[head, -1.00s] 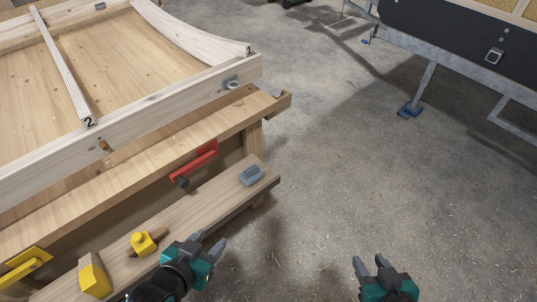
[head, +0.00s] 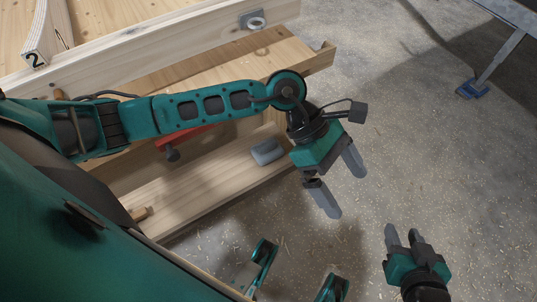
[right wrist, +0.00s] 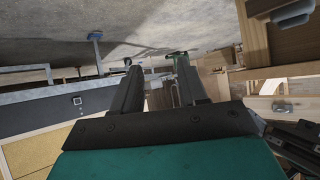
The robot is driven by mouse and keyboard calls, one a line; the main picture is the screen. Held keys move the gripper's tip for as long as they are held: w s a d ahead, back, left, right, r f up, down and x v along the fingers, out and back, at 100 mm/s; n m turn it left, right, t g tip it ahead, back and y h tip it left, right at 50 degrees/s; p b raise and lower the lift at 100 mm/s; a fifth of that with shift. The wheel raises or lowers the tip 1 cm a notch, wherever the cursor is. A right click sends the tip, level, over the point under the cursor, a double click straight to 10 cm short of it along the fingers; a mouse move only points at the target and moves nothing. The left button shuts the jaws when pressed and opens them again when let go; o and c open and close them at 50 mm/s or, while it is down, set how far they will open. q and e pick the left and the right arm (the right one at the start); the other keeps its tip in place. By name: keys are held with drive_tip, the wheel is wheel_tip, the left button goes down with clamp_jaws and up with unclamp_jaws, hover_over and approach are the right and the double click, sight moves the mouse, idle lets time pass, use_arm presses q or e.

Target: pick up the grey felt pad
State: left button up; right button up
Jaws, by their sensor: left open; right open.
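The grey felt pad (head: 266,151) appears to be the small blue-grey block lying on the lower wooden ledge of the bench, near its right end in the head view. My left gripper (head: 347,193) is open and empty. It is just right of the pad in the picture, over the floor past the ledge end, apart from the pad. My right gripper (head: 403,232) is open and empty over the floor, further right and lower. Its two fingers also show in the right wrist view (right wrist: 157,70) with nothing between them.
The wooden bench (head: 270,56) carries a pale timber frame (head: 170,48) with a grey metal fitting (head: 253,19). A red tool (head: 180,139) on the bench side is partly hidden by my left arm. The concrete floor (head: 410,130) at right is open. A blue-footed stand (head: 472,89) is beyond.

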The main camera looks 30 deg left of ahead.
use_arm(q)
drive_tip(key=w+a+f+m+t+y+b, duration=0.2)
drive_tip(key=w+a+f+m+y, duration=0.3)
drive_tip(key=a, duration=0.5)
drive_tip(key=t+y+b, duration=0.2)
drive_tip(key=y, duration=0.4)
approach(268, 144)
wheel_tip(268, 144, down, 5)
drive_tip(key=shift+s+f+b, duration=0.1)
drive_tip(key=shift+b, duration=0.65)
drive_tip(key=shift+a+f, duration=0.15)
drive_tip(key=shift+f, duration=0.35)
drive_tip(key=f, duration=0.1)
drive_tip(key=f+b, duration=0.1)
drive_tip(key=f, duration=0.1)
drive_tip(key=w+a+f+b, duration=0.1)
drive_tip(key=shift+f, duration=0.5)
use_arm(e)
drive_tip(key=shift+y, duration=0.4)
drive_tip(key=f, duration=0.1)
drive_tip(key=w+a+f, duration=0.1)
drive_tip(key=f, duration=0.1)
drive_tip(key=a+f, duration=0.1)
drive_tip(key=shift+w+f, duration=0.2)
drive_tip(key=shift+f, duration=0.2)
